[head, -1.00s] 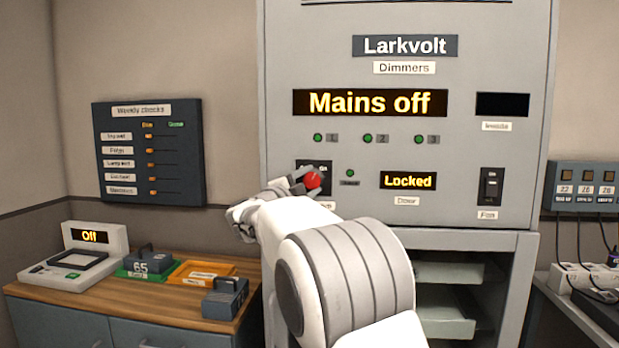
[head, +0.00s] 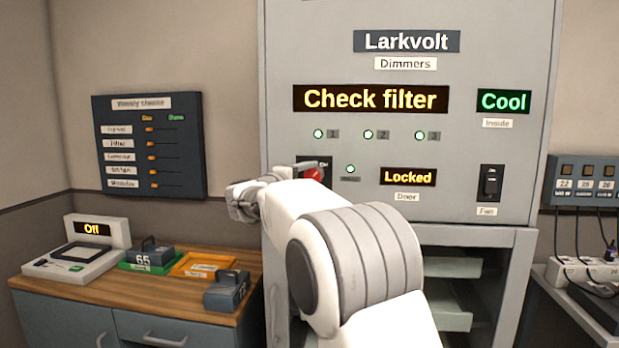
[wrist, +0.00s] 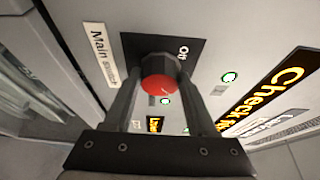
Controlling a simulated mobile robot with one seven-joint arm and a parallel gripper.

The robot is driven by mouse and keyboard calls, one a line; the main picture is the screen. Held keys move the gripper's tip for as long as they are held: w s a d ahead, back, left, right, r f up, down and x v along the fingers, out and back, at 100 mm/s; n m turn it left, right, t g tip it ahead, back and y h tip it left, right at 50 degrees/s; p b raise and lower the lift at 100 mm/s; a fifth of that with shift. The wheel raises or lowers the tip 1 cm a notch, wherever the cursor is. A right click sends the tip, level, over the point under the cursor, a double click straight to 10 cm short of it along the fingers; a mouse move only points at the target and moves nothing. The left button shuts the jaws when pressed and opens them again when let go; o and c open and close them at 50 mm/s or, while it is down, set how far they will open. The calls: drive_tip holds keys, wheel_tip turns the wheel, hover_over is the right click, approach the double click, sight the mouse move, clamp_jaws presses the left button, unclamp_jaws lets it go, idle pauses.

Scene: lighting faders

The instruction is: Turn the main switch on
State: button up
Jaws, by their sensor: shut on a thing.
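The main switch is a red knob (wrist: 159,80) on a black plate (wrist: 188,48), beside a label reading "Main switch" (wrist: 103,55). In the head view the red knob (head: 314,174) shows at the lower left of the grey Larkvolt cabinet (head: 470,60), partly hidden by my arm. My gripper (wrist: 158,88) is shut on the knob, with a finger on each side of it. The main display (head: 371,99) reads "Check filter". The small display at right (head: 503,101) reads "Cool" in green.
The door display (head: 408,177) reads "Locked". A black fan switch (head: 491,183) is on the cabinet's right. A wooden counter (head: 190,308) at left holds a scale showing "Off" (head: 92,229) and several weights. Cables hang at far right.

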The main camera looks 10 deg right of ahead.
drive_tip(key=o, duration=1.4)
drive_tip(key=shift+s, duration=0.1)
drive_tip(key=v, duration=1.7)
drive_tip(key=shift+s+a, duration=0.1)
drive_tip(key=shift+s, duration=0.05)
drive_tip(key=shift+r, duration=0.1)
